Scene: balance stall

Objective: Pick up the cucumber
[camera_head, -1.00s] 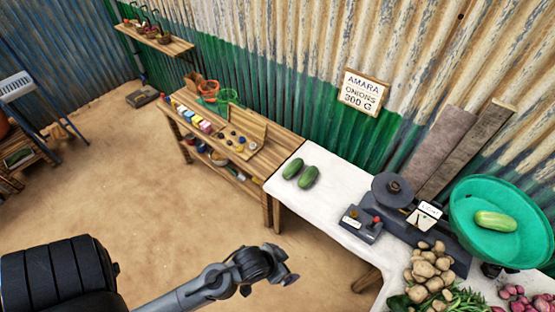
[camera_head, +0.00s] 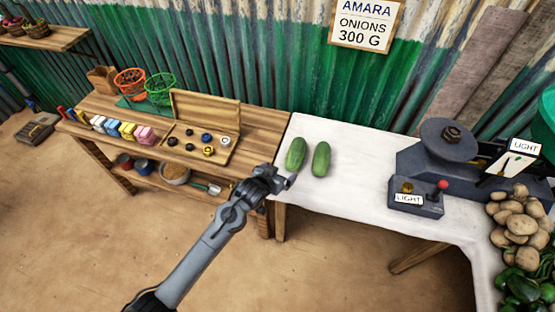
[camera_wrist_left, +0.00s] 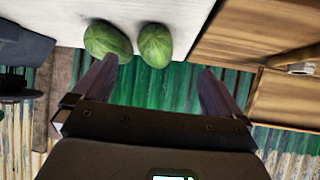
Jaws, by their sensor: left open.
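Two green cucumbers lie side by side on the white tabletop near its left end: the left one (camera_head: 295,153) and the right one (camera_head: 321,158). My left gripper (camera_head: 284,183) is just short of them, to the lower left, and holds nothing. In the left wrist view, my left gripper (camera_wrist_left: 158,80) has its two dark fingers spread wide. My right gripper is not in view.
A wooden bench (camera_head: 255,117) with coloured blocks and baskets adjoins the white table (camera_head: 365,170) on the left. A balance scale (camera_head: 445,165), a small box with a red-knobbed lever (camera_head: 417,203) and potatoes (camera_head: 520,215) stand on the right. The cloth right of the cucumbers is clear.

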